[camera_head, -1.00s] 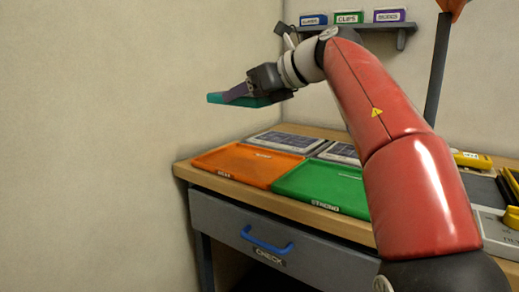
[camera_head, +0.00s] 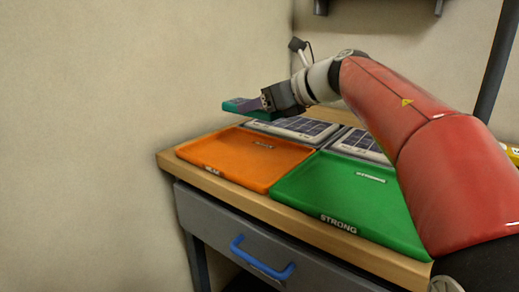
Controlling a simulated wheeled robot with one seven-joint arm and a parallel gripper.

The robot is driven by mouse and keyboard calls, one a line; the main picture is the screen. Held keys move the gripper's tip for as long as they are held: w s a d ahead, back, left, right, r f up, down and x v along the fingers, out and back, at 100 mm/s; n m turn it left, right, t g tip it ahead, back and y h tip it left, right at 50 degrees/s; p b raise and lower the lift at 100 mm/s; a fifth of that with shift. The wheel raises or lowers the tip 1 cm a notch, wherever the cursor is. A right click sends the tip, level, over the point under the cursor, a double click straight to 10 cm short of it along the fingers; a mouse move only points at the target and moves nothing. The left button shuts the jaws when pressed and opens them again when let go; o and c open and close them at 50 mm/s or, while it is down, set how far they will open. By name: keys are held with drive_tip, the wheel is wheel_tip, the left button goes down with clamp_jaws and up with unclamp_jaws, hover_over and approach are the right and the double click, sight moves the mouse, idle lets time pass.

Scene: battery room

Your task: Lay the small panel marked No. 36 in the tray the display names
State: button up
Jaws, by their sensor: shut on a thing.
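My gripper (camera_head: 265,101) is shut on a small flat panel (camera_head: 238,105) with a teal-green edge. It holds the panel roughly level in the air, above the back left of the orange tray. The panel's number cannot be read. The orange tray (camera_head: 225,162) lies at the left of the bench; its front label is too blurred to read surely. The green tray (camera_head: 310,200), marked STRONG, lies to its right. Both trays look empty apart from a small label strip in each. The display is not in view.
Two framed solar panels, one on the left (camera_head: 300,128) and one on the right (camera_head: 362,146), lie behind the trays. The wooden bench (camera_head: 250,203) has a grey drawer (camera_head: 215,222) with a blue handle (camera_head: 262,262). A bare wall (camera_head: 90,120) stands close at the left.

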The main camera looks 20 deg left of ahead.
sight(260, 160)
wheel_tip(260, 160, down, 11)
drive_tip(key=shift+r+b, duration=0.2)
drive_tip(key=shift+b, duration=0.85)
drive_tip(key=shift+f, duration=0.25)
drive_tip(key=o, duration=1.2)
drive_tip(key=shift+c, duration=0.2)
drive_tip(key=shift+r, duration=0.25)
drive_tip(key=v, duration=1.1)
drive_tip(key=shift+s+d+r, duration=0.1)
drive_tip(key=shift+d, duration=0.25)
drive_tip(key=shift+s+d, duration=0.1)
